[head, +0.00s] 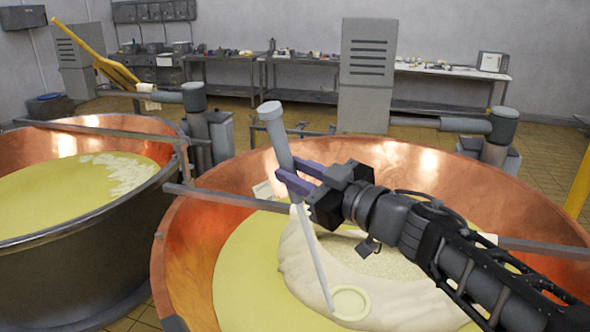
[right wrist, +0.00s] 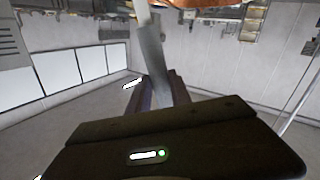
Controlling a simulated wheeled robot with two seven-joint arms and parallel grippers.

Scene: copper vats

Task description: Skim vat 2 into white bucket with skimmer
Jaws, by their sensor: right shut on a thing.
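My right gripper (head: 292,178) is shut on the grey handle of the skimmer (head: 276,130) above the near copper vat (head: 205,225). The skimmer is tilted. Its thin rod runs down to a round pale head (head: 350,303) that appears at the pale, cream-coloured mass (head: 295,262) in this vat; I cannot tell if it touches. Yellowish liquid (head: 240,275) shows around the mass. A small pale label on the vat is too small to read. In the right wrist view, the handle (right wrist: 152,62) stands between the fingers. No white bucket or left gripper is in view.
A second copper vat (head: 160,135) with yellow liquid and white flecks stands at the left. Bars cross both vats. A yellow paddle (head: 85,45) rises behind the left vat.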

